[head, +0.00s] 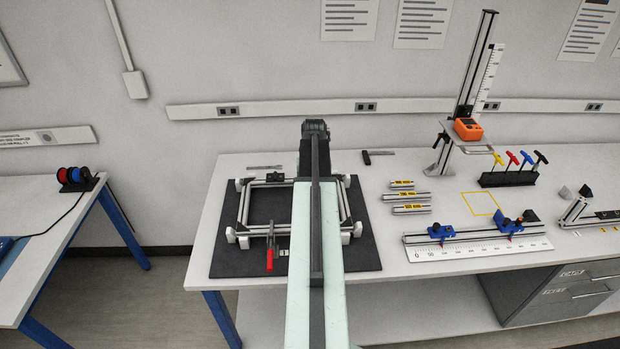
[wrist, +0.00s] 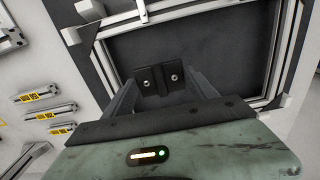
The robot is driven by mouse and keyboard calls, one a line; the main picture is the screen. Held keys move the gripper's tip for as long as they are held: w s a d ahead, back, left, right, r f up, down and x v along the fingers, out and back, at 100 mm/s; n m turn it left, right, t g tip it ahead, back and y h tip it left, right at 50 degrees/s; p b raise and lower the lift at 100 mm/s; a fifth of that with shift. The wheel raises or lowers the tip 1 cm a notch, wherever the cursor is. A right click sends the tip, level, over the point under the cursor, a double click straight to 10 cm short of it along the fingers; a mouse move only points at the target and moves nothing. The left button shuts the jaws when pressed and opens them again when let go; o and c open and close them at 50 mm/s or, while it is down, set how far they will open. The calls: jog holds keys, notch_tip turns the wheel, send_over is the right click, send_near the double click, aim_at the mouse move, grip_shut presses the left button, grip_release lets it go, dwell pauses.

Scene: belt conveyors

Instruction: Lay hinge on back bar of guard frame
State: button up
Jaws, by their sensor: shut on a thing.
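The guard frame (head: 245,206), made of light bars with pale corner feet, lies on a dark mat on the bench in the head view. Its back bar (head: 262,184) shows left of my arm; the arm covers part of the frame. In the wrist view, frame bars (wrist: 197,12) surround dark mat. My gripper (wrist: 159,80) is shut on the hinge (wrist: 151,79), a small black two-leaf piece with a bright screw hole in each leaf. The hinge appears over the mat area inside the frame; its height is unclear. In the head view my arm hides the hinge.
A red-handled clamp (head: 270,252) sits at the frame's front bar. Several yellow-labelled blocks (head: 405,196) lie right of the mat (head: 225,263). Farther right are a ruler fixture (head: 480,249), a tool holder (head: 508,178) and a tall measuring stand (head: 470,90).

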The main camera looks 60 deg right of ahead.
jog(key=w+d, duration=0.3)
jog(key=d, duration=0.1)
jog(key=w+d+f+b, duration=0.1)
jog(key=w+d, duration=0.2)
jog(key=d, duration=0.1)
jog(key=w+d, duration=0.3)
jog(key=d, duration=0.1)
jog(key=shift+w+d+f, duration=0.15)
jog(key=shift+d+f, duration=0.1)
jog(key=shift+d, duration=0.05)
notch_tip(320, 180, down, 4)
jog(key=b, duration=0.4)
jog(key=shift+w+d, duration=0.1)
jog(key=shift+d, duration=0.05)
jog(key=shift+r, duration=0.2)
jog(key=shift+f, duration=0.15)
jog(key=o, duration=1.4)
jog(key=shift+c, duration=0.2)
notch_tip(320, 180, up, 12)
jog(key=p, duration=1.2)
jog(key=shift+r, duration=0.2)
